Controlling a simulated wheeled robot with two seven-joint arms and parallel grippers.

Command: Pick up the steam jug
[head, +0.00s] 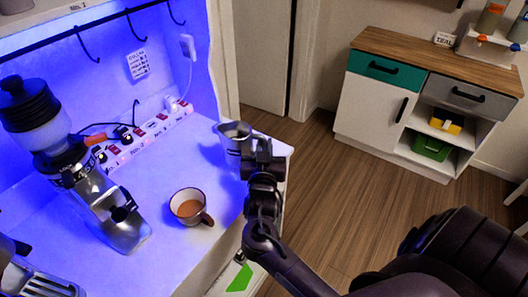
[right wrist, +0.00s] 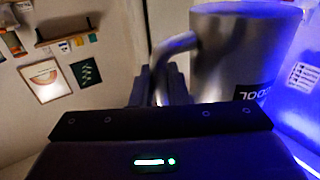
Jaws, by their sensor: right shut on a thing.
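The metal steam jug (head: 233,135) is at the right end of the blue-lit cabinet counter in the head view. In the right wrist view the jug (right wrist: 240,60) is large and upright, with part of a dark label showing. My right gripper (head: 262,160) is shut on the jug's handle (right wrist: 160,65), its dark fingers on either side. I cannot tell whether the jug's base touches the counter, as the gripper and arm hide part of it. My left gripper is not clearly in view.
A cup of brown drink (head: 189,207) stands on the counter (head: 165,255) left of my right arm. A coffee grinder (head: 70,160) and a power strip (head: 150,130) are farther left and behind. A wooden-topped cabinet (head: 430,60) stands across the open floor.

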